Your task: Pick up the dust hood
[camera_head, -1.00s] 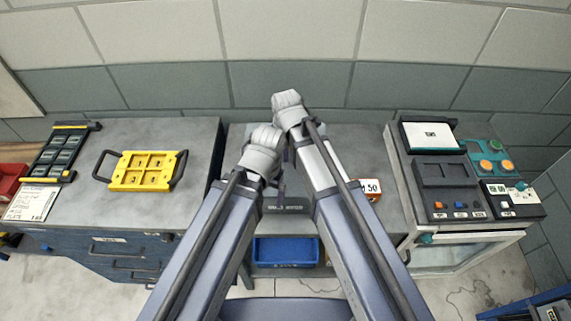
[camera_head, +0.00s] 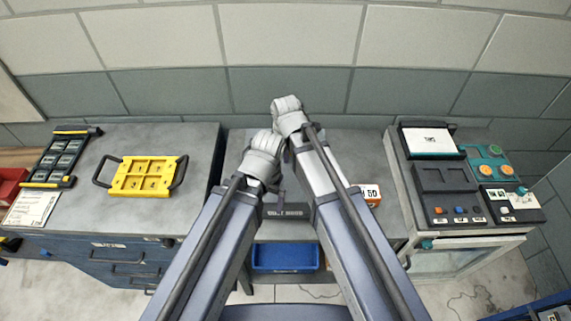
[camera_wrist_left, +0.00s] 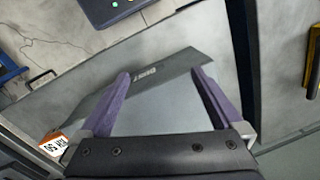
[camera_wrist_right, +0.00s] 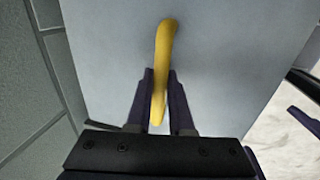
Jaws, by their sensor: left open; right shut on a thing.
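The dust hood shows in the right wrist view as a broad pale grey face (camera_wrist_right: 215,60) with a yellow handle (camera_wrist_right: 164,45) on it. My right gripper (camera_wrist_right: 158,95) is shut on that handle. My left gripper (camera_wrist_left: 160,95) is open, its fingers apart with nothing gripped. Beyond its fingers lie a pale grey surface and a dark lettered strip (camera_wrist_left: 150,78); whether they belong to the hood I cannot tell. In the head view a dark lettered strip (camera_head: 286,211) shows between my arms. My forearms and wrists hide most of the hood and both sets of fingertips there.
An orange-and-white sign (camera_head: 371,193) stands right of my arms. A yellow mould frame (camera_head: 147,191) lies on the left cabinet. The right cabinet carries a control panel (camera_head: 468,212). A blue bin (camera_head: 285,257) sits below the middle bench. A tiled wall (camera_head: 290,90) stands behind.

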